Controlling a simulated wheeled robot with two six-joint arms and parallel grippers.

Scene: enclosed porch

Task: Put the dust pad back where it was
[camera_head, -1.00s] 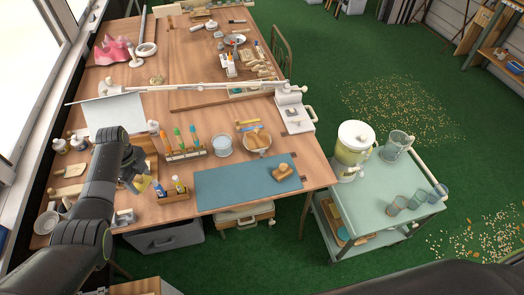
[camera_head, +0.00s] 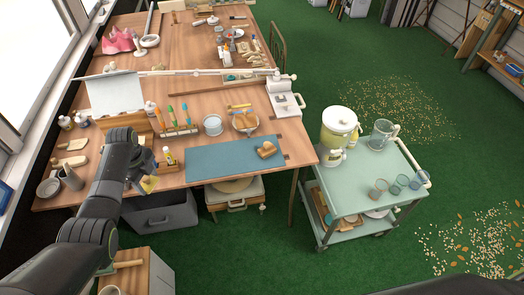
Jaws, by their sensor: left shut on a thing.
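My left gripper (camera_head: 146,180) is at the near left edge of the workbench. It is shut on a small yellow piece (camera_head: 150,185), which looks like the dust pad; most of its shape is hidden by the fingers. The pad is over the bench edge, above the grey open bin (camera_head: 165,216). My right gripper is not in view.
The workbench (camera_head: 140,74) holds a blue mat (camera_head: 225,158) with a tan block (camera_head: 266,149), a rack of coloured tools (camera_head: 178,128) and a cup (camera_head: 212,125). A wooden cabinet (camera_head: 150,270) stands at the bottom left. A green cart (camera_head: 352,191) with a drink dispenser and glasses is right.

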